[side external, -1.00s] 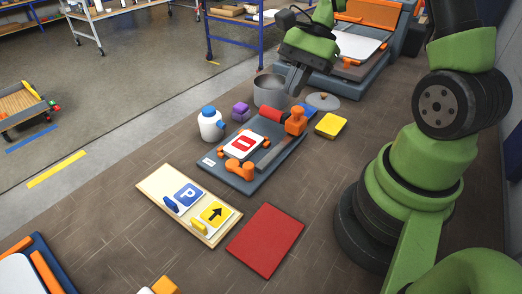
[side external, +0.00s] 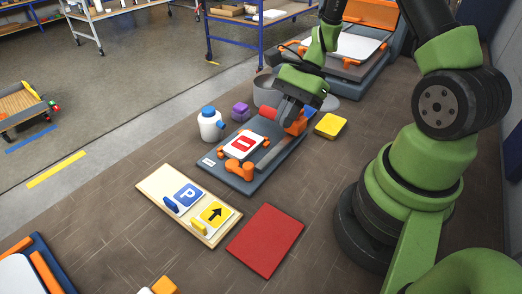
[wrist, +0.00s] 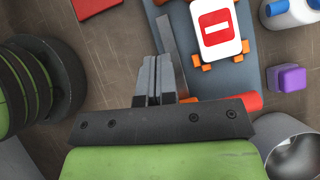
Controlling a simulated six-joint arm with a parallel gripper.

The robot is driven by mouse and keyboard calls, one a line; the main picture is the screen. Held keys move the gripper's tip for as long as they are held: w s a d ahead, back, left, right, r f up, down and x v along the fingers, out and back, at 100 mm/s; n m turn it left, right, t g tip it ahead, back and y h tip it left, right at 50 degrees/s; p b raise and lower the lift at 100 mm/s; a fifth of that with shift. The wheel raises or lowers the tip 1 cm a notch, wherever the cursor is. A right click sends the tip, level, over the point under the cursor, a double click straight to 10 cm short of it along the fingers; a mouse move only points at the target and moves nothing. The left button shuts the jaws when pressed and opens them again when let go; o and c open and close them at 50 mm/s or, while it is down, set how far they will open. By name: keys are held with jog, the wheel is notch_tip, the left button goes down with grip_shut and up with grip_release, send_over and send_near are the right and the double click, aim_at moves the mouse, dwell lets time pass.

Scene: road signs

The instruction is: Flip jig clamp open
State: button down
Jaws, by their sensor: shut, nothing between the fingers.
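The jig is a dark blue-grey plate (side external: 235,182) on the floor-like wooden surface, also in the wrist view (wrist: 240,82). It bears a white sign with a red no-entry mark (side external: 246,145), seen also in the wrist view (wrist: 216,28), with orange clamp parts (side external: 240,170) at its edge. A flat metal bar (side external: 275,153) runs beside the sign to an orange block (side external: 298,122). A red handle (side external: 268,113) juts out there, also in the wrist view (wrist: 250,101). My gripper (side external: 282,122) is shut and empty, low by the handle and block; contact is unclear. Its fingertips (wrist: 153,65) overlap the bar's side.
A metal pot (side external: 266,92) stands behind my gripper. A white bottle (side external: 210,123) and a purple block (side external: 240,110) are left of the jig, a yellow block (side external: 330,126) right. A sign board (side external: 155,185) and red mat (side external: 266,240) lie in front.

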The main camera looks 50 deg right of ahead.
aim_at(239, 165)
jog(key=x, duration=0.5)
jog(key=shift+a+f, duration=0.2)
jog(key=shift+f, duration=0.1)
jog(key=shift+w+a+f, duration=0.15)
jog(key=shift+a, duration=1)
jog(key=shift+w+a+f, duration=0.15)
jog(key=shift+a+f, duration=0.05)
jog(key=shift+a, duration=0.45)
jog(key=shift+s+a, duration=0.25)
jog(key=shift+a, duration=0.45)
jog(key=shift+s+a, duration=0.2)
jog(key=shift+a, duration=0.85)
jog(key=shift+w+a, duration=0.25)
jog(key=shift+a, duration=0.9)
jog(key=shift+w+a, duration=0.35)
jog(key=shift+a, duration=0.3)
jog(key=shift+w+a, duration=0.1)
